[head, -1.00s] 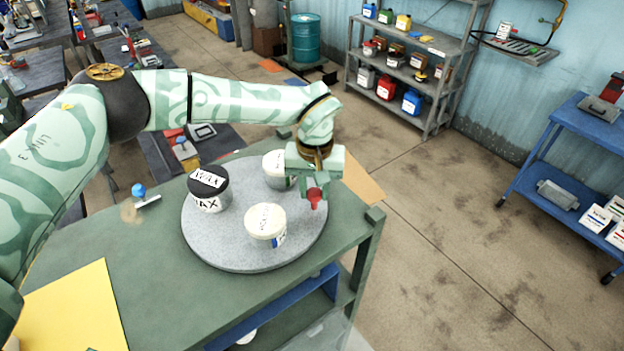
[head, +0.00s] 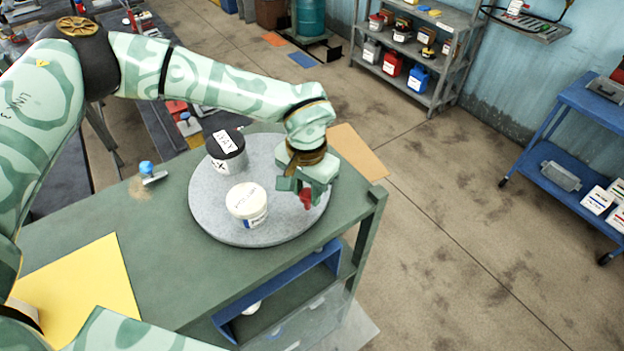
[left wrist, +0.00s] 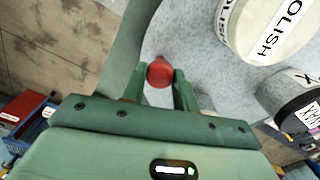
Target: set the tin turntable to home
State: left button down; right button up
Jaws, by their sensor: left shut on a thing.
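The tin turntable (head: 282,228) is a round grey disc on the green workbench. A black-lidded wax tin (head: 227,152) stands at its far left. A white-lidded polish tin (head: 247,202) stands near its middle front and also shows in the left wrist view (left wrist: 268,28). My left gripper (head: 305,194) is over the disc's right side, shut on a red knob (left wrist: 160,73). The knob also shows between the fingers in the head view (head: 306,200). The right gripper is out of view.
A small blue-topped object (head: 148,172) lies left of the disc. A yellow sheet (head: 80,290) covers the bench's near left. Beyond the bench are a grey shelf (head: 430,98) with containers and a blue cart (head: 575,200); the floor between is clear.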

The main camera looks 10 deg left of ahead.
pick_arm(q)
jog(key=shift+s+a+r+m, duration=0.1)
jog(key=shift+s+a+m, duration=0.15)
jog(key=shift+s+m, duration=0.25)
jog(key=shift+s+a+m, duration=0.25)
jog(key=shift+s+m, duration=0.2)
jog(key=shift+m, duration=0.05)
jog(key=shift+s+a+m+p, duration=0.5)
jog(key=shift+s+a+m, duration=0.15)
jog(key=shift+s+m, duration=0.25)
jog(key=c, duration=1.1)
grip_release()
jog(key=shift+s+a, duration=0.1)
notch_tip(320, 180, up, 8)
jog(key=b, duration=0.2)
notch_tip(320, 180, up, 8)
jog(key=p, duration=0.5)
send_over(291, 221)
jog(key=shift+r, duration=0.15)
